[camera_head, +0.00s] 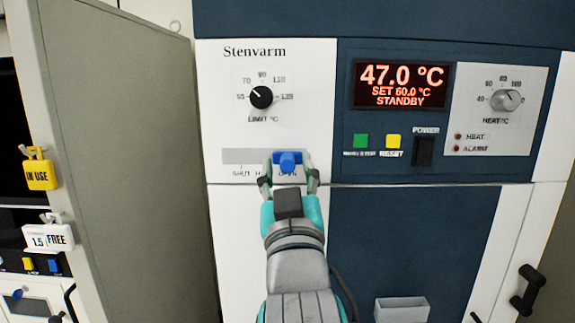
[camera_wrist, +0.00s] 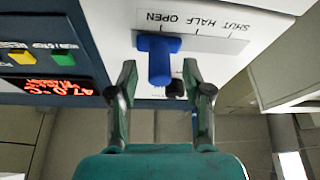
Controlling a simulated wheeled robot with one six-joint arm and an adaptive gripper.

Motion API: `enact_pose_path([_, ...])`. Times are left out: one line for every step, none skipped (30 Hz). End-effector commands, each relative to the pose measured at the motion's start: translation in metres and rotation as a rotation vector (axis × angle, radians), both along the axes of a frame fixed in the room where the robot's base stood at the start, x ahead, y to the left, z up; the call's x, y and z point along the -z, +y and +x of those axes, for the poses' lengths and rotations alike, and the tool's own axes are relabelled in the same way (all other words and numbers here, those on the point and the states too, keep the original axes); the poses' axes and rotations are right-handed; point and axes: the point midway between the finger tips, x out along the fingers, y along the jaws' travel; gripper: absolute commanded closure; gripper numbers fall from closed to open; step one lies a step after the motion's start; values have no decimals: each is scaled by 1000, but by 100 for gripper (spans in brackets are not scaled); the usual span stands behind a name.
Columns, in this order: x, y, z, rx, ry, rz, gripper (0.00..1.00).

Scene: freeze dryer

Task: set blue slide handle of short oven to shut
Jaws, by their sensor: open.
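The blue slide handle (camera_head: 288,160) sits at the right end of its grey slot (camera_head: 243,156) on the white Stenvarm panel, above the OPEN label. The SHUT label is at the slot's left end. The handle also shows in the wrist view (camera_wrist: 160,58), with the OPEN, HALF and SHUT scale (camera_wrist: 205,25) turned over there. My gripper (camera_head: 289,180) is open, with one finger on each side of the handle. In the wrist view the fingertips (camera_wrist: 159,72) show gaps to the handle on both sides. Whether either finger touches it elsewhere is unclear.
A black limit knob (camera_head: 261,97) is above the slot. The display (camera_head: 401,84) reads 47.0 °C, STANDBY. Green (camera_head: 361,141) and yellow (camera_head: 393,141) buttons and a power switch (camera_head: 423,151) are to the right. A grey cabinet side (camera_head: 125,160) stands at the left.

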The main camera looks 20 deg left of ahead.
Motion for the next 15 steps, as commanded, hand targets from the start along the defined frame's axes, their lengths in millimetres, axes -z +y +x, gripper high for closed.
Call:
enact_pose_path([-3,1,4,1,0,0,50])
enact_pose_path([-3,2,6,1,0,0,50])
enact_pose_path([-4,3,8,1,0,0,50])
enact_pose_path([-4,3,10,1,0,0,50])
enact_pose_path([-5,4,11,1,0,0,50])
enact_pose_path([-5,4,11,1,0,0,50])
enact_pose_path([-5,4,12,1,0,0,50])
enact_pose_path([-5,4,12,1,0,0,50])
enact_pose_path([-5,4,12,1,0,0,50])
enact_pose_path([-5,4,12,1,0,0,50])
enact_pose_path([-5,4,12,1,0,0,50])
enact_pose_path([-5,4,12,1,0,0,50])
enact_pose_path([-5,4,12,1,0,0,50])
enact_pose_path([-5,4,12,1,0,0,50])
enact_pose_path([-5,4,12,1,0,0,58])
